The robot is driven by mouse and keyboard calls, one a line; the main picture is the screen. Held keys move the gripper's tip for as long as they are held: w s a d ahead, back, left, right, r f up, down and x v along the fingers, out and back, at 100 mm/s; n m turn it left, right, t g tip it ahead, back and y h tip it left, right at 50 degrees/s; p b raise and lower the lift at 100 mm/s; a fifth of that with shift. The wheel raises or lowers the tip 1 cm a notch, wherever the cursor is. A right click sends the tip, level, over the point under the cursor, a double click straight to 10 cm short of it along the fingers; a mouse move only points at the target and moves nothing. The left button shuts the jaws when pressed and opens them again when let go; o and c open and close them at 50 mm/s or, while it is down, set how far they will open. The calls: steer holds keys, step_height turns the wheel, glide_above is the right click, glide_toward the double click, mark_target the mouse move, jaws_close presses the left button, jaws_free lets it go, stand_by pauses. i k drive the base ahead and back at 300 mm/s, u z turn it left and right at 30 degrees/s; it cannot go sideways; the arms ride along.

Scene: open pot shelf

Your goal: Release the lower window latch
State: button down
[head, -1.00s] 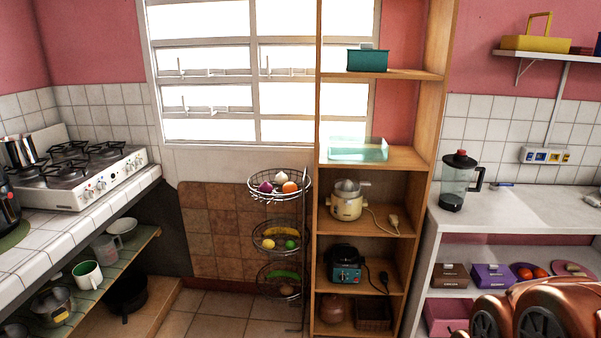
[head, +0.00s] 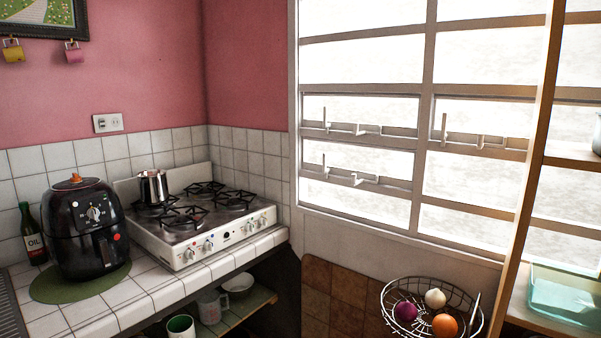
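The window (head: 419,90) fills the upper right of the head view, with a pale frame and bright panes. Its lower latch (head: 357,179) is a small white handle on the lower left rail, with a thin upright piece to its left. Another latch (head: 360,130) sits on the rail above it. A third latch (head: 480,141) is on the right section at about the upper latch's height. I cannot tell whether the lower latch is fastened. My gripper is not in view.
A tiled counter (head: 150,290) on the left holds a stove (head: 205,225) and a black air fryer (head: 86,228). A wire fruit basket (head: 470,327) stands below the window. A wooden shelf (head: 535,150) edges the window's right side.

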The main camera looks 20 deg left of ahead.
mark_target(325, 171)
steer(key=u, duration=0.4)
steer(key=i, duration=0.8)
steer(key=u, duration=0.4)
steer(key=k, duration=0.55)
steer(key=u, duration=0.9)
steer(key=i, duration=1.25)
steer(key=u, duration=0.1)
